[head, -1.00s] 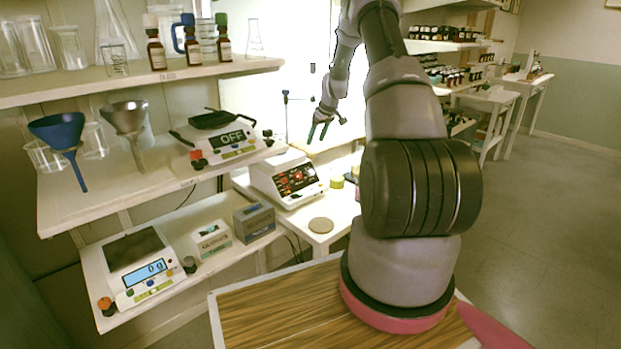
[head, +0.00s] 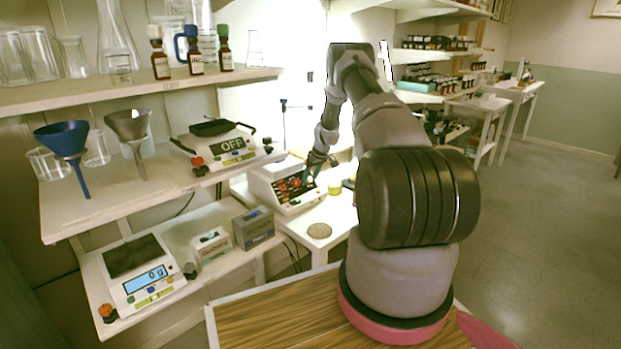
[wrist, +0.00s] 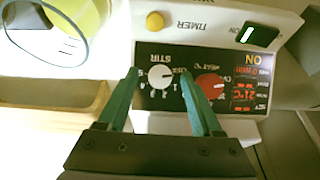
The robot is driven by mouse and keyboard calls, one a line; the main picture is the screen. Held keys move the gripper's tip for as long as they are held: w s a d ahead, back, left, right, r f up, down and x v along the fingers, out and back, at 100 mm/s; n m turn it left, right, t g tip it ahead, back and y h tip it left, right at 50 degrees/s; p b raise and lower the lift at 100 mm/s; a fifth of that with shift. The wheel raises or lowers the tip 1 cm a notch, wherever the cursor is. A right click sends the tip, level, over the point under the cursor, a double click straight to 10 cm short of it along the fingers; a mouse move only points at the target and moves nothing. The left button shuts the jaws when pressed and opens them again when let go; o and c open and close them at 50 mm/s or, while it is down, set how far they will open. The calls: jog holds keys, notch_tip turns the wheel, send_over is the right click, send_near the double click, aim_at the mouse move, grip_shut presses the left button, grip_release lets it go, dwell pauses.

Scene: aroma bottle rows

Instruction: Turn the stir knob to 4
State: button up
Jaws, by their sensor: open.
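The white stir knob (wrist: 160,77) sits on the dark control panel of a white device (head: 300,208), with STIR and a ring of numbers printed upside down around it in the wrist view. I cannot read its setting surely. My gripper (wrist: 160,73) is open, with its green fingers on either side of the stir knob in that view; contact is not clear. In the head view my gripper (head: 313,176) is at the device's panel. A red knob (wrist: 212,86) is just right of the right finger in the wrist view.
A yellow timer button (wrist: 155,21), a lit switch (wrist: 257,37) and a red display (wrist: 240,94) are on the same device. A yellow round object (wrist: 75,25) is close by. A round disc (head: 319,230) lies on the table before the device.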

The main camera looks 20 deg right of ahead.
jog(key=shift+f, duration=0.1)
grip_shut()
